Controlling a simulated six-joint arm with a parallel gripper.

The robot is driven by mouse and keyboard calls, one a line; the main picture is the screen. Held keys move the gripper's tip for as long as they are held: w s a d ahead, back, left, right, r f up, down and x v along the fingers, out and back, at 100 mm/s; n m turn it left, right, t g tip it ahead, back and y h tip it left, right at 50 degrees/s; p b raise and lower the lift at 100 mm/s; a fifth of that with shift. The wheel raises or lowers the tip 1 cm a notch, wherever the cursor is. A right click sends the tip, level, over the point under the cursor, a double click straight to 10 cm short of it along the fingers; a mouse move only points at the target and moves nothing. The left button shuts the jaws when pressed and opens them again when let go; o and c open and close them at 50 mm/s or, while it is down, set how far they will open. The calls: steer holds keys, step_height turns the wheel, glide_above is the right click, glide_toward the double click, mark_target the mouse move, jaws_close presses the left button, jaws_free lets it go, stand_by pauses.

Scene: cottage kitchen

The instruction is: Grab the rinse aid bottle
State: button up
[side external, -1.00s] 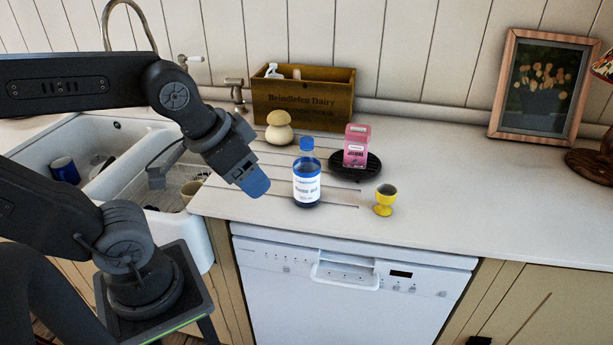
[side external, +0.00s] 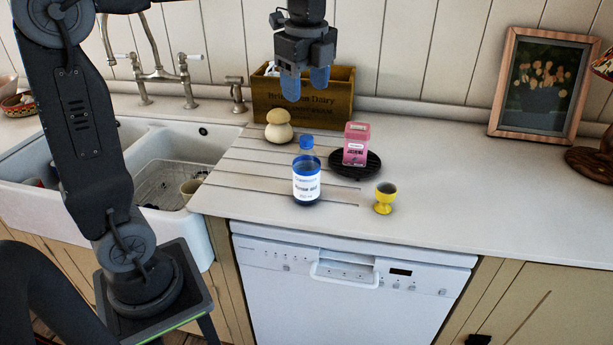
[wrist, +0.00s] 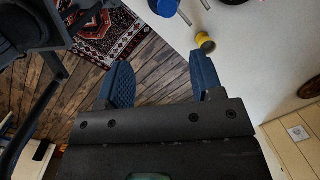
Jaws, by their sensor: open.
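The rinse aid bottle (side external: 306,185) is clear with a blue cap, blue liquid and a white label. It stands upright on the grooved drainboard, near the counter's front edge. In the wrist view only part of the bottle (wrist: 165,7) shows at the top edge. My gripper (side external: 306,92) is above the counter, higher than the bottle and apart from it, with its blue-tipped fingers pointing down. In the wrist view my gripper (wrist: 160,82) is open, with nothing between its fingers.
A yellow egg cup (side external: 384,199) stands right of the bottle. A pink box (side external: 356,143) stands on a black round trivet (side external: 370,167). A mushroom-shaped object (side external: 278,127) and a wooden crate (side external: 330,107) are behind. The sink (side external: 140,190) is left.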

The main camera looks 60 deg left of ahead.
mark_target(307, 137)
steer(key=f, duration=0.2)
steer(key=w+a+f+m, duration=0.1)
steer(key=f, duration=0.2)
steer(key=w+a+f+m, duration=0.1)
steer(key=f, duration=0.2)
steer(key=shift+a+f+g, duration=0.1)
steer(key=shift+a+g, duration=0.05)
steer(key=shift+g, duration=0.15)
steer(key=shift+a+f, duration=0.15)
steer(key=shift+f, duration=2.6)
jaws_close()
